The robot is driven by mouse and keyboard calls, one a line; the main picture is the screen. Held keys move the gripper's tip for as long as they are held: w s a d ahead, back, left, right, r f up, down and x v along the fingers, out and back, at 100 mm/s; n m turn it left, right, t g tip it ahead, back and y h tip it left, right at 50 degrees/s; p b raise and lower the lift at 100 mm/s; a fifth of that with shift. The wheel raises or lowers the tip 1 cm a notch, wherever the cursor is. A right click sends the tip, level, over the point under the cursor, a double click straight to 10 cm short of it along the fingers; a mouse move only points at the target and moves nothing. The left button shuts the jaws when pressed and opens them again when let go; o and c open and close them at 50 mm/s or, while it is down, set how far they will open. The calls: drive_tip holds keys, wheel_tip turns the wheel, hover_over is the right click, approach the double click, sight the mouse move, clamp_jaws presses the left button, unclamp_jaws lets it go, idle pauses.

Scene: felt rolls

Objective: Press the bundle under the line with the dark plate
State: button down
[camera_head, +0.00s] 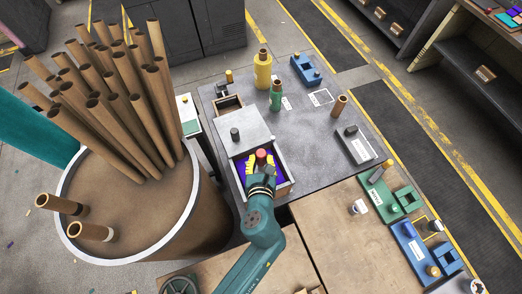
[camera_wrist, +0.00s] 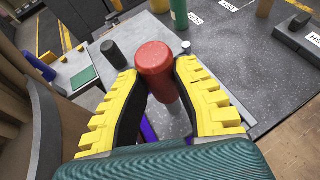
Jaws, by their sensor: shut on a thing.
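My gripper (camera_head: 262,165) has yellow ridged fingers and is over an open box (camera_head: 288,168) on the grey table. In the wrist view, my gripper (camera_wrist: 162,85) is shut on an upright red cylindrical handle (camera_wrist: 156,62). The handle's top (camera_head: 261,154) also shows in the head view. Purple material (camera_head: 282,182) shows in the box around the fingers, and a strip of it (camera_wrist: 148,131) shows below them in the wrist view. The dark plate, the line and the bundle's full shape cannot be made out behind my fingers and wrist.
A pale grey panel (camera_head: 248,126) with a dark knob (camera_head: 235,134) adjoins the box. Yellow (camera_head: 262,72) and green (camera_head: 276,98) bottles stand behind. A large bin (camera_head: 205,222) of brown tubes is at left.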

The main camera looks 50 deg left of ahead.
sight(261, 169)
drive_tip(key=shift+f+b, duration=2.3)
drive_tip(key=shift+f, duration=1.15)
idle(0.4)
wheel_tip(261, 169, up, 16)
drive_tip(key=p, duration=1.6)
drive_tip(key=shift+f, duration=0.35)
